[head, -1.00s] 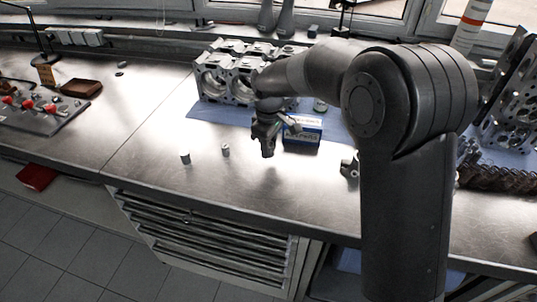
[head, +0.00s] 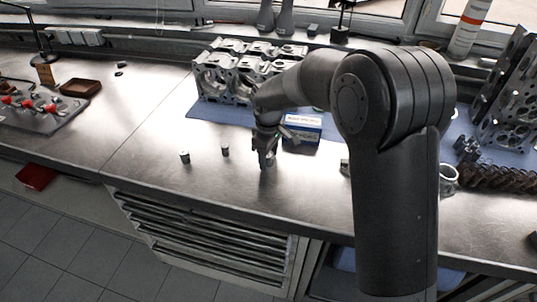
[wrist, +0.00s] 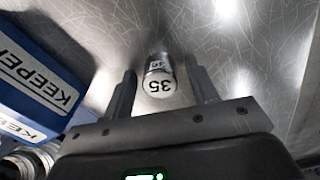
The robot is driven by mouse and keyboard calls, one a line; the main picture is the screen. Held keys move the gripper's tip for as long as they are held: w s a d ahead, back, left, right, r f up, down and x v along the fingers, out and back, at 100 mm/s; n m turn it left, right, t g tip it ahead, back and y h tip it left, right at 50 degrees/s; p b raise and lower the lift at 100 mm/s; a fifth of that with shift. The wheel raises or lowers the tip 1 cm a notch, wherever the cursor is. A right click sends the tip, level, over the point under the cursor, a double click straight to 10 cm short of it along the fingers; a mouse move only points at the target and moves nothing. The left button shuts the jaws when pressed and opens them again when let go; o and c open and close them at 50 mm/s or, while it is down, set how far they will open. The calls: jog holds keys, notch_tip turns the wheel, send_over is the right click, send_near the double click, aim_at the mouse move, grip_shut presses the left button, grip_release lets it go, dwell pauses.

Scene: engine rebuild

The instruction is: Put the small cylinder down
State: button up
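The small cylinder (wrist: 157,85) is a metal piece with a white end marked 35. In the wrist view it stands between the two fingers of my gripper (wrist: 160,68), with a gap on each side. My gripper is open, and the fingers do not appear to touch it. In the head view my gripper (head: 267,162) is low over the bare metal bench, left of the blue and white box. The cylinder cannot be made out clearly there among the fingers.
Two other small cylinders stand on the bench to the left, one grey (head: 185,157) and one (head: 225,149) nearer my gripper. The Keeper box (head: 302,130) is close on the right. An engine block (head: 235,75) stands behind on a blue mat (head: 205,112). The front bench is clear.

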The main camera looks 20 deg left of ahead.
notch_tip(320, 180, up, 12)
jog(key=shift+r, duration=0.15)
dwell(0.5)
jog(key=s+d+r+m+t, duration=0.1)
jog(key=s+d+r+m, duration=0.35)
jog(key=d, duration=0.55)
jog(key=s+d+r+m+t, duration=0.25)
jog(key=s+d+r, duration=0.2)
jog(key=d, duration=0.45)
jog(key=s+d+f+m+t, duration=0.2)
jog(key=s+d+m, duration=0.6)
jog(key=s+d, duration=0.4)
jog(key=s+f, duration=0.1)
jog(key=s, duration=0.2)
jog(key=shift+d, duration=0.3)
